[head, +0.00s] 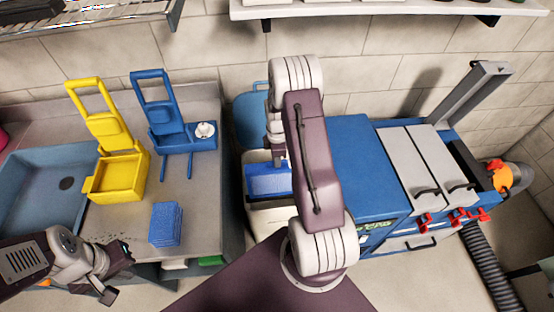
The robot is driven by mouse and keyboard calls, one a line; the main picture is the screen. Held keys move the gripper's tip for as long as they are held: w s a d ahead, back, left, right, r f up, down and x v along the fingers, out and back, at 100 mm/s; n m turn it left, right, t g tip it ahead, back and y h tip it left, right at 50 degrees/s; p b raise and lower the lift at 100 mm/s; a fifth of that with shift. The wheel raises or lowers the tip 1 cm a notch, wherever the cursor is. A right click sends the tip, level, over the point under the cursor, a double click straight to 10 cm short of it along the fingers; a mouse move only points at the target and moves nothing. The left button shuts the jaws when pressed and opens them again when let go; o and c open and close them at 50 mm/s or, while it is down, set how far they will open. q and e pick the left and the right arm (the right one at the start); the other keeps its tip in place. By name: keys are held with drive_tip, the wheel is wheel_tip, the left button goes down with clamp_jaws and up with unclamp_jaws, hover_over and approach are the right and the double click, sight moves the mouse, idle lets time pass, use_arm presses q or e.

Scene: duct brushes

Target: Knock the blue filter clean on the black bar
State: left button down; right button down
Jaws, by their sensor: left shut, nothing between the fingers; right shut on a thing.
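A blue filter (268,180) is a flat-faced blue block held over or in the mouth of a pale bin (268,219). My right gripper (281,163) is shut on it from above; my arm hides its right end and much of the gripper. I cannot make out the black bar; my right arm covers part of the bin. My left gripper (122,257) is shut and empty near the front edge of the grey counter, left of a stack of blue pads (166,224).
A yellow bucket-like unit (117,178) and a blue one (184,137) stand on the counter (205,190), beside a blue-grey sink (35,190). A blue cabinet (362,165) with grey lids and red clamps stands right of the bin. A wall shelf (385,9) hangs above.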

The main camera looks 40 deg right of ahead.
wheel_tip(320, 180, up, 6)
drive_tip(key=p, duration=0.5)
idle(0.6)
